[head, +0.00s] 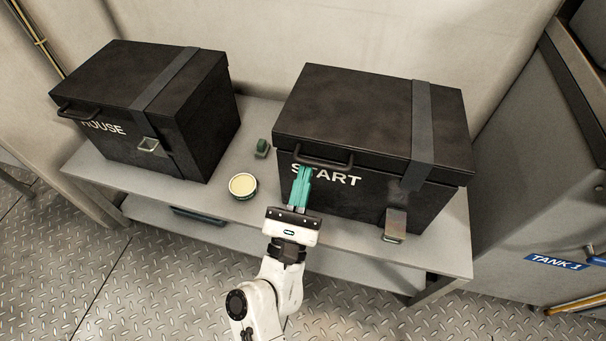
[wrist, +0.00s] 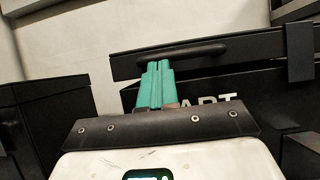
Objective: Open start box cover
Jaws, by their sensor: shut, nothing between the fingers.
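The START box (head: 350,190) is a dark box on the right of the bench, with white START lettering. Its cover (head: 345,105) is down. A dark bar handle (head: 322,156) sits on the cover's front edge and also shows in the wrist view (wrist: 185,52). A grey strap (head: 422,130) crosses the cover, and its latch (head: 396,225) hangs at the lower front. My gripper (head: 303,172) has teal fingers, shut and empty, in front of the box just below the handle's left part. In the wrist view the fingertips (wrist: 158,68) appear just under the handle; I cannot tell whether they touch.
A HOUSE box (head: 150,120) with a closed cover stands on the left of the bench (head: 110,190). Between the boxes are a round tin (head: 243,187) and a small green object (head: 262,148). A grey tank labelled TANK 1 (head: 555,262) stands at right.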

